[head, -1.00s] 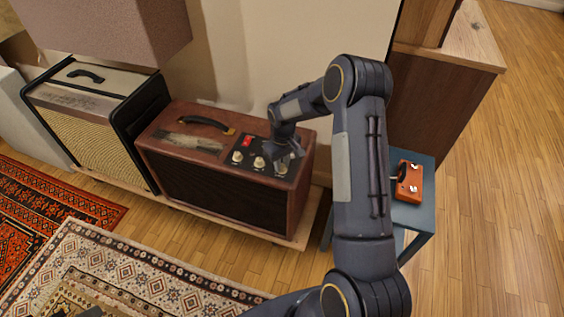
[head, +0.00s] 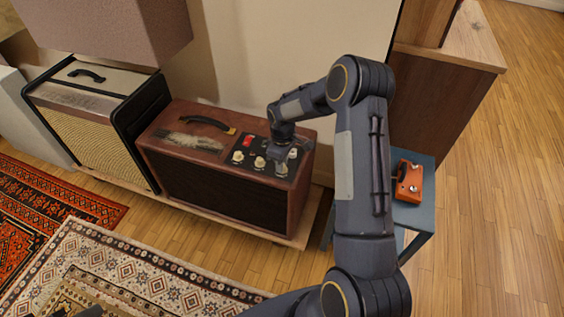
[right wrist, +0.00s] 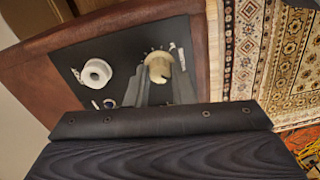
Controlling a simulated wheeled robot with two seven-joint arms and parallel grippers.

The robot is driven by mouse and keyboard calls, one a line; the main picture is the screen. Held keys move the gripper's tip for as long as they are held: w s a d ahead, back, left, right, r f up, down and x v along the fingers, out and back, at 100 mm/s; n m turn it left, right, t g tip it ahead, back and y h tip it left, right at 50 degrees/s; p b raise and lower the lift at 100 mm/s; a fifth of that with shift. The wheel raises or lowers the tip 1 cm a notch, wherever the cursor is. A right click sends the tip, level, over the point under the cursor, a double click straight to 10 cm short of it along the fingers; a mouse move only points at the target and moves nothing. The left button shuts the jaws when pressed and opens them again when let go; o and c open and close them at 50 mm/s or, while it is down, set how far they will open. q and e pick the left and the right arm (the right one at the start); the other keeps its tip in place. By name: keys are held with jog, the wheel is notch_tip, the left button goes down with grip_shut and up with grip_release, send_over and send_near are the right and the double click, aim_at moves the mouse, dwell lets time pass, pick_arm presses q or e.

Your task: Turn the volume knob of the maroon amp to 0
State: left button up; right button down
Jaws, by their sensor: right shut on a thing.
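The maroon amp (head: 215,180) stands on the low wooden board, with a dark control panel on the right of its top. Two cream knobs (head: 238,156) (head: 259,162) show left of my right gripper (head: 281,166), and a paler knob (head: 293,153) shows behind it. My right gripper points down at the front right of the panel. In the right wrist view its fingers are shut around a cream knob (right wrist: 158,68), with small marks beside it. A white knob (right wrist: 97,72) stands apart from the fingers. The labels are too small to read.
A red switch (head: 247,142) is on the panel and a carry handle (head: 207,123) on the amp's top. A black-and-cream amp (head: 95,120) stands left. An orange pedal (head: 409,182) lies on a blue stool (head: 412,215) at right. Rugs cover the front floor.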

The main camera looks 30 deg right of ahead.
jog(key=c, duration=1.3)
grip_release()
jog(key=shift+o, duration=0.2)
jog(key=shift+r+p, duration=0.65)
jog(key=shift+r, duration=3.3)
jog(key=shift+d, duration=0.1)
